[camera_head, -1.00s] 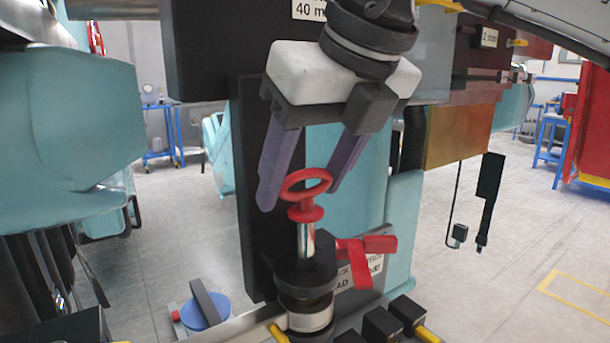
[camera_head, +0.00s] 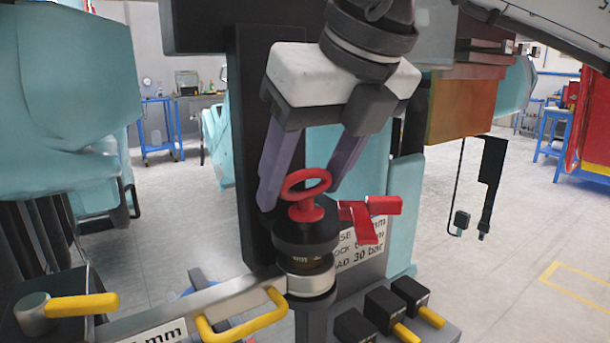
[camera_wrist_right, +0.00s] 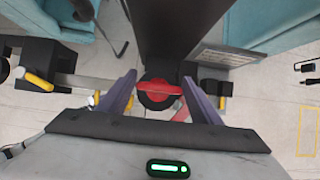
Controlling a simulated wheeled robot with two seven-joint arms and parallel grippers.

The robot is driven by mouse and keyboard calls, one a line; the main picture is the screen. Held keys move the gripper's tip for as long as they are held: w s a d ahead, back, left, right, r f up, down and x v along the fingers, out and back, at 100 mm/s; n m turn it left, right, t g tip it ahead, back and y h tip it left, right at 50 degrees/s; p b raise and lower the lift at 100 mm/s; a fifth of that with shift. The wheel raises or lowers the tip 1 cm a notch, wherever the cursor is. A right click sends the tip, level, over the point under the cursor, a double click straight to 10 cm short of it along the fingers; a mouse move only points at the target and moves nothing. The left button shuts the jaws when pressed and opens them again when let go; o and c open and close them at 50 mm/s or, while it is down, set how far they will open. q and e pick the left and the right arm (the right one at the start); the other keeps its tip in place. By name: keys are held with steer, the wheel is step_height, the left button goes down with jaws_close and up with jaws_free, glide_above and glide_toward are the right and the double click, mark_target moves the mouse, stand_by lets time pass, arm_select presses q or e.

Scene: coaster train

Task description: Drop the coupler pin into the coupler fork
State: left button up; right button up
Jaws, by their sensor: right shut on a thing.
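The coupler pin (camera_head: 306,184) has a red ring handle and a red flange; its red ring also shows in the wrist view (camera_wrist_right: 160,88). Its metal shank is hidden, and the flange sits at the top of the dark round coupler fork (camera_head: 305,238). The pin looks upright. My right gripper (camera_head: 307,188) comes from above with its purple fingers on either side of the ring, shut on the pin; the fingers also show in the right wrist view (camera_wrist_right: 160,92). My left gripper is not in view.
A red lever (camera_head: 365,212) sticks out right of the fork, by a lettered plate (camera_head: 362,245). A dark upright post (camera_head: 248,140) stands behind. Yellow handles (camera_head: 245,322) and black blocks with yellow levers (camera_head: 395,305) lie around the fork's base.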

stand_by(0.4)
steer(key=o, duration=1.8)
steer(key=shift+f, duration=0.1)
steer(key=shift+o, duration=0.2)
steer(key=v, duration=1)
steer(key=shift+p, duration=0.4)
steer(key=shift+s, duration=0.1)
